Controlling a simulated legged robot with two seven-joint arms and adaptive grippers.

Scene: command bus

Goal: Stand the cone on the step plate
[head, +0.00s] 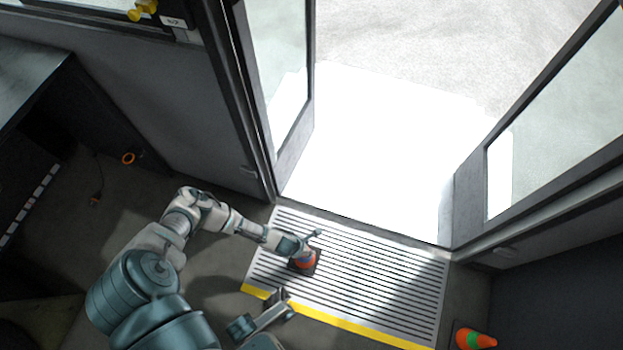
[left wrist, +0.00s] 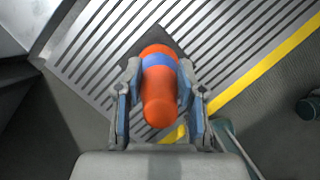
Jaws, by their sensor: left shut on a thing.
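The cone (head: 304,263) is orange with a blue band and a dark square base. My left gripper (head: 308,248) is shut on it, over the left part of the ribbed step plate (head: 375,280). In the left wrist view the gripper's fingers (left wrist: 160,95) sit on both sides of the cone (left wrist: 158,100) near its blue band, and the cone's tip points toward the camera. The base shows against the ribs of the step plate (left wrist: 215,40). I cannot tell whether the base touches the plate.
A second orange cone (head: 478,340), with a green band, is on the floor right of the plate. A yellow strip (head: 345,322) edges the plate's near side. Open glazed doors (head: 285,75) stand beyond it. An orange ring (head: 128,158) lies at the left. Most of the plate is clear.

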